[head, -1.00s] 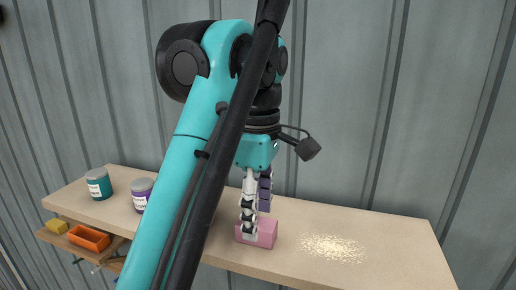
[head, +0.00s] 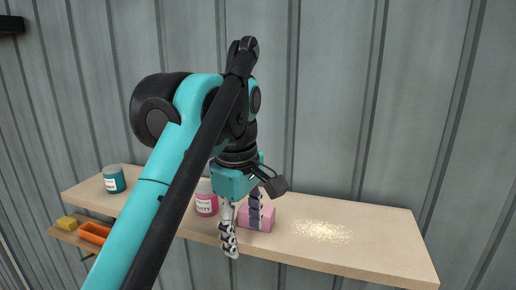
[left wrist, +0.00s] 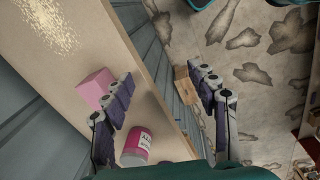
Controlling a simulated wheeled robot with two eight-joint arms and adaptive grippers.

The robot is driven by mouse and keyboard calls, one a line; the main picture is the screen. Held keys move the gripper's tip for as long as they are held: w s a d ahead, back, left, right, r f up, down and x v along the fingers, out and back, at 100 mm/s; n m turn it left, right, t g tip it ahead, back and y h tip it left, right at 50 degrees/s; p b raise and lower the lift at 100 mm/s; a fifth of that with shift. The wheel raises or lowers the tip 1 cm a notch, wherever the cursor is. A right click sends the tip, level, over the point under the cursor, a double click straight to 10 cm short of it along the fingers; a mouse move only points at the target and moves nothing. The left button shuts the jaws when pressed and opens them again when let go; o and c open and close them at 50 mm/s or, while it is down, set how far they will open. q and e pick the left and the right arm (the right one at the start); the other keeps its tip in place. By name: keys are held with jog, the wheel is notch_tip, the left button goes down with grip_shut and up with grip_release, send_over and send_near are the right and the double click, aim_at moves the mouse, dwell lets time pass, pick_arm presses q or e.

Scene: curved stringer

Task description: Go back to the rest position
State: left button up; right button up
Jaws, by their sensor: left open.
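My left gripper (head: 242,241) is open and empty, fingers pointing down, at the front edge of the shelf board (head: 375,248). In the left wrist view its two fingers (left wrist: 160,74) stand apart with nothing between them. A pink block (head: 266,219) rests on the board, just behind and right of the fingers. It also shows in the left wrist view (left wrist: 93,86), outside the fingers. My right gripper is in neither view.
A pink-labelled jar (head: 206,203) stands behind my arm and a teal jar (head: 114,180) at the left end. A pale granular patch (head: 322,231) lies to the right. A lower shelf holds a yellow block (head: 67,222) and an orange tray (head: 95,233). Open floor (left wrist: 255,105) lies in front.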

pick_arm(q)
jog(key=s+a+f+m+t, duration=0.25)
jog(key=a+f+m, duration=0.2)
jog(key=f, duration=0.55)
jog(key=s+a+f+m+t, duration=0.1)
jog(key=s+a+f+m, duration=0.3)
jog(key=f, duration=0.7)
jog(key=s+a+f+m+t, duration=0.25)
jog(key=a+f, duration=0.35)
jog(key=f, duration=0.4)
notch_tip(320, 180, down, 38)
jog(key=b, duration=3.6)
jog(key=shift+w+a+m, duration=0.35)
jog(key=shift+m, duration=0.05)
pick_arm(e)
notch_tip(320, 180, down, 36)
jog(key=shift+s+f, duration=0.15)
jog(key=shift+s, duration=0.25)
